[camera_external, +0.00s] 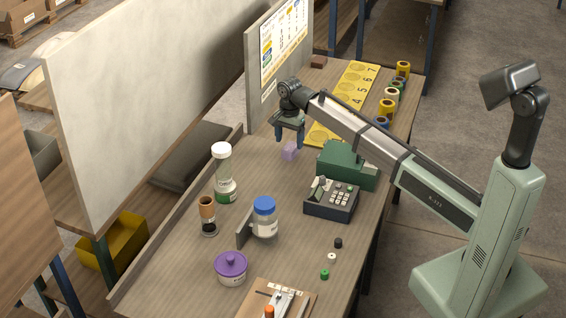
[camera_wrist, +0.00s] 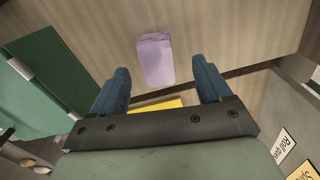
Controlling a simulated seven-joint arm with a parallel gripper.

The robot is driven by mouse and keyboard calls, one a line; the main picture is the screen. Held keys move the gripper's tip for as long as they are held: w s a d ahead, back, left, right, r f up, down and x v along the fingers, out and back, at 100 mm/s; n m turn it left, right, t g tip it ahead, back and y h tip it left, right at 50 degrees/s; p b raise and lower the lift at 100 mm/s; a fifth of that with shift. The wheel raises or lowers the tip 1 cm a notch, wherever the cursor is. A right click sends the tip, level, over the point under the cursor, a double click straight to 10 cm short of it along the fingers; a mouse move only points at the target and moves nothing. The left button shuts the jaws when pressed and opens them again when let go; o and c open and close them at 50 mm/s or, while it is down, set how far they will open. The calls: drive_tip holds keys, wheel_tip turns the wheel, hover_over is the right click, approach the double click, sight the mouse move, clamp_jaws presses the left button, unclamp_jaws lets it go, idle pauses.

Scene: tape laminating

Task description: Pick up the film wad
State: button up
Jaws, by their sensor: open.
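The film wad seems to be the small pale purple lump (camera_external: 290,151) on the wooden bench in the external view. In the wrist view the purple lump (camera_wrist: 155,60) lies ahead of the fingertips, roughly between their lines. My gripper (camera_external: 289,138) hangs just above and beside it with two blue fingers pointing down. In the wrist view my gripper (camera_wrist: 161,78) has its fingers spread apart with nothing between them. The lump looks apart from both fingers.
A green box (camera_external: 346,165) and a keypad device (camera_external: 331,199) stand right of the lump. A yellow numbered mat (camera_external: 352,86) and several tape rolls (camera_external: 386,108) lie behind. An upright panel (camera_external: 262,100) with a poster borders the back left. Jars (camera_external: 264,218) stand nearer the front.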

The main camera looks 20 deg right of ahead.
sight(291, 146)
drive_tip(key=shift+d+f, duration=0.2)
drive_tip(key=shift+f, duration=2.15)
drive_tip(key=shift+c, duration=0.3)
drive_tip(key=c, duration=1)
drive_tip(key=shift+o, duration=0.2)
